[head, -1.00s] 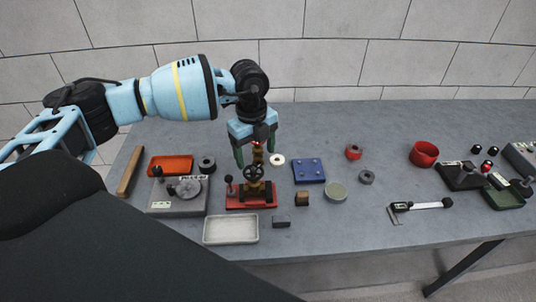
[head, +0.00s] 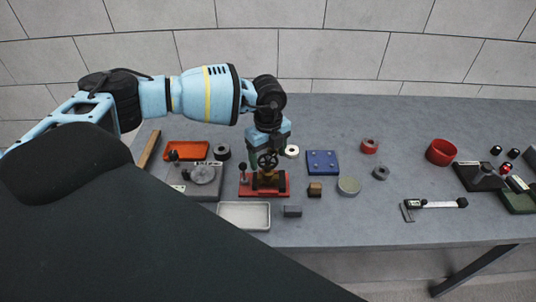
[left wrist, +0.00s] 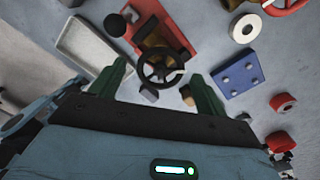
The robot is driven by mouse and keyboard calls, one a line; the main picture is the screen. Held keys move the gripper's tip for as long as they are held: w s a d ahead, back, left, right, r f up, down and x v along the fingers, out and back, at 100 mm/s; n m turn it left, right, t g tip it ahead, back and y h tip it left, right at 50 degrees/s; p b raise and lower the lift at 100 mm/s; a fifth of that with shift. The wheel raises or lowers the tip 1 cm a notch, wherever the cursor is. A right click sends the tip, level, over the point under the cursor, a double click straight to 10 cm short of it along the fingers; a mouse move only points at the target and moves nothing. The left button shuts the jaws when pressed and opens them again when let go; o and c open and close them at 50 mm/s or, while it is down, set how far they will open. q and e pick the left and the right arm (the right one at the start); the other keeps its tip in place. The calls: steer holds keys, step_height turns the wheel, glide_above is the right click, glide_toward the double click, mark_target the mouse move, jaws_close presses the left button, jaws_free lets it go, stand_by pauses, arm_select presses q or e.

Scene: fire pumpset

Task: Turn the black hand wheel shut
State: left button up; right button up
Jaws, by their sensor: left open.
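The black hand wheel (head: 267,160) is a spoked ring on a brass valve (head: 265,180), which stands on a red base (head: 246,190). It also shows in the left wrist view (left wrist: 161,66). My left gripper (left wrist: 162,88) is open, with one green finger on each side of the wheel in that view. I cannot tell whether the fingers touch it. My right gripper is not in view.
A grey device with a dial (head: 203,174) stands left of the red base. A light tray (head: 245,227) lies in front of it. A blue plate (head: 322,170), a wooden block (head: 315,189) and a round tin (head: 348,185) are to the right.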

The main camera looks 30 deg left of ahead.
arm_select(q)
steer(key=shift+f, duration=0.1)
steer(key=c, duration=1)
